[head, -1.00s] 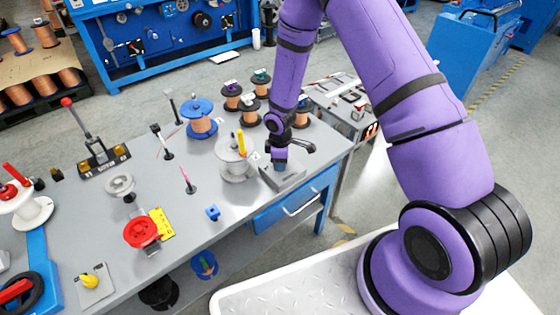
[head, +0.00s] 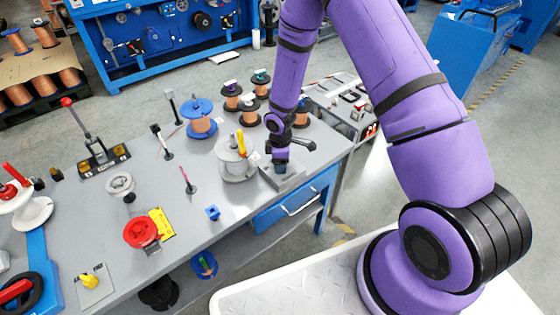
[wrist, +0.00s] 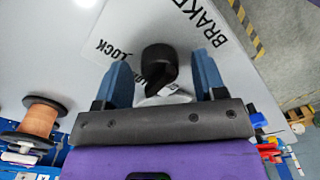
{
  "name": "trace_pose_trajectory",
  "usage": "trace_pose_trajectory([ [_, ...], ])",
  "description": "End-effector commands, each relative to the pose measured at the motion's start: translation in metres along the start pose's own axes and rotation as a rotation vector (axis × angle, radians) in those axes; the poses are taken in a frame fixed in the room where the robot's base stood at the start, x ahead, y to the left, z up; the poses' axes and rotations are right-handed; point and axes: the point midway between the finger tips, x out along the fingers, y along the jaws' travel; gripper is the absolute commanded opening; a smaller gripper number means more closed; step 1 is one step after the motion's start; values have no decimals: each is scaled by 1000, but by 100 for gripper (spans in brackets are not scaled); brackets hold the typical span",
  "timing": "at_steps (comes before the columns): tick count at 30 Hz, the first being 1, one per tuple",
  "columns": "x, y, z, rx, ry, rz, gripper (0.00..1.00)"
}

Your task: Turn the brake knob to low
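The brake knob (wrist: 158,62) is round and black with a pointer-like part. It sits on a light plate (wrist: 95,55) printed with "BRAKE" and "LOCK"; part of another label shows under the knob, cut off by my gripper. In the wrist view my gripper (wrist: 160,62) is open, with one blue finger on each side of the knob and a visible gap on both sides. In the head view my gripper (head: 281,168) points down over the small grey brake box (head: 291,183) at the bench's right end. The knob is hidden there.
A white spool with a yellow handle (head: 236,165) stands just left of the box. Several copper spools (head: 249,110) stand behind it.

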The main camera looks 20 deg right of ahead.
Motion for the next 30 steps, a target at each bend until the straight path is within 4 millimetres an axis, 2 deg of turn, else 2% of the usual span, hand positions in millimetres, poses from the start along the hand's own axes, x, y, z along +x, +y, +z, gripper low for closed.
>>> trace_pose_trajectory([
  [8,-7,1,0,1,2,1,64],
  [11,-20,1,0,2,2,2,64],
  [21,-80,1,0,2,2,3,64],
  [25,-96,1,0,2,2,2,64],
  [30,-107,0,0,0,0,1,64],
])
